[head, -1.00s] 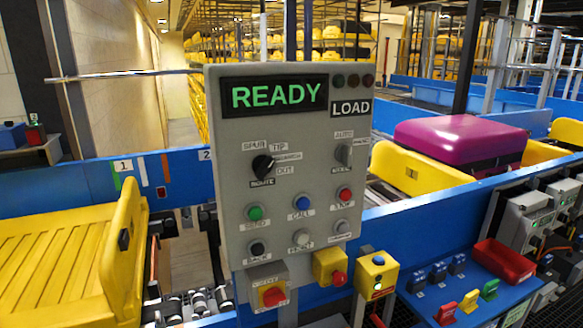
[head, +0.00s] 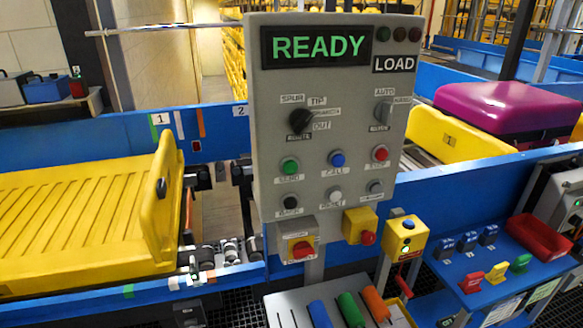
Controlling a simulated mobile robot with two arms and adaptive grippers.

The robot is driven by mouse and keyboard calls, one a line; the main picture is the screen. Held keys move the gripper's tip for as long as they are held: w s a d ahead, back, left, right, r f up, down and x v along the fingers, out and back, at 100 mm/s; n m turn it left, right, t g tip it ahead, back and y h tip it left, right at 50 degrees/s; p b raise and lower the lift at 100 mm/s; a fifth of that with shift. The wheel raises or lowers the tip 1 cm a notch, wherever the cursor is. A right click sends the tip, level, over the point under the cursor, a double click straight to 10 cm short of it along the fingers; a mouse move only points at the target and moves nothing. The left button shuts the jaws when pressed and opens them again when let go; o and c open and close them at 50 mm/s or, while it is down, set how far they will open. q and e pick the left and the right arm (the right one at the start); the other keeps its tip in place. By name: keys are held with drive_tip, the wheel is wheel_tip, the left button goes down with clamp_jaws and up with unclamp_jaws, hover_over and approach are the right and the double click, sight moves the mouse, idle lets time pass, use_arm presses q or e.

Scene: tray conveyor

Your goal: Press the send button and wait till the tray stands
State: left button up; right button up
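The grey control panel (head: 335,190) stands upright in the middle of the head view. Its display (head: 318,47) reads READY in green, with a LOAD label below it at the right. The green send button (head: 290,165) is at the panel's left, beside the blue call button (head: 337,159) and a red button (head: 381,153). A yellow tray (head: 80,225) sits on the conveyor at the left, its raised end wall toward the panel. It looks empty. Another yellow tray (head: 450,137) at the right carries a purple suitcase (head: 508,113). Neither gripper is in view.
Blue conveyor side walls (head: 90,155) run behind the panel. A red bin (head: 540,237) stands on a blue shelf at the right.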

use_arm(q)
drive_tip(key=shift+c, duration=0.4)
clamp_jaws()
